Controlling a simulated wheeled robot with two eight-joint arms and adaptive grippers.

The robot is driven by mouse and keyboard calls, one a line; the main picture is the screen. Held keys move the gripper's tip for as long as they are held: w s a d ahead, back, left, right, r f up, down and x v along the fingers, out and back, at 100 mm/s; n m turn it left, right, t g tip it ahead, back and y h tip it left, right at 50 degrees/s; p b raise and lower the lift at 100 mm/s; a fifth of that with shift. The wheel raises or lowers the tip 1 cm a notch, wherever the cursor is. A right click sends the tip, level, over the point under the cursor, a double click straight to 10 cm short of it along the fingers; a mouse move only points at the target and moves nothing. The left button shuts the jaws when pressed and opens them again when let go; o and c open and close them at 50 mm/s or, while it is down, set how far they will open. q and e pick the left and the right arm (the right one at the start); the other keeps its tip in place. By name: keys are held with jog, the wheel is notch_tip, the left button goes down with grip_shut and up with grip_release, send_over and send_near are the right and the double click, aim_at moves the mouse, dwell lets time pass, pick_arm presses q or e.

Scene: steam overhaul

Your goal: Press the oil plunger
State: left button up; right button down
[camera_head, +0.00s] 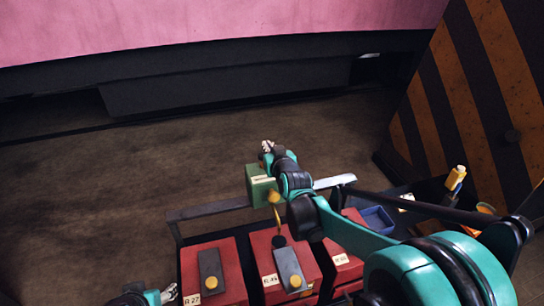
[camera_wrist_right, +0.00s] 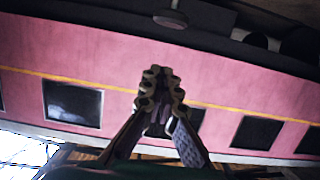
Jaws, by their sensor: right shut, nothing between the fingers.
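A green box (camera_head: 260,184) with a pale label stands at the middle of the head view, partly behind my right wrist. A brass knob on a thin stem (camera_head: 274,197) rises in front of it; I cannot tell for sure whether this is the oil plunger. My right gripper (camera_head: 267,147) is just beyond the green box and seems apart from it. In the right wrist view the right gripper's fingertips (camera_wrist_right: 162,82) are together, with nothing between them. The tip of my left gripper (camera_head: 168,294) shows at the bottom left; its finger gap is unclear.
Red labelled boxes (camera_head: 226,258) with grey, yellow-knobbed tops stand in a row at the bottom. A blue tray (camera_head: 377,219) and a yellow-topped bottle (camera_head: 455,180) are to the right. A striped panel (camera_head: 470,85) stands at right. A pink carriage (camera_wrist_right: 225,85) fills the wrist view's background.

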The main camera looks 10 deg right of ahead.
jog(key=w+f, duration=0.1)
jog(key=w+f+b, duration=0.1)
jog(key=f, duration=0.1)
jog(key=shift+w, duration=0.25)
jog(key=shift+f+b, duration=0.35)
jog(key=shift+f, duration=0.45)
jog(key=shift+s, duration=0.1)
notch_tip(320, 180, down, 3)
jog(key=shift+b, duration=1.05)
jog(key=shift+a+r, duration=0.1)
jog(key=shift+r, duration=0.1)
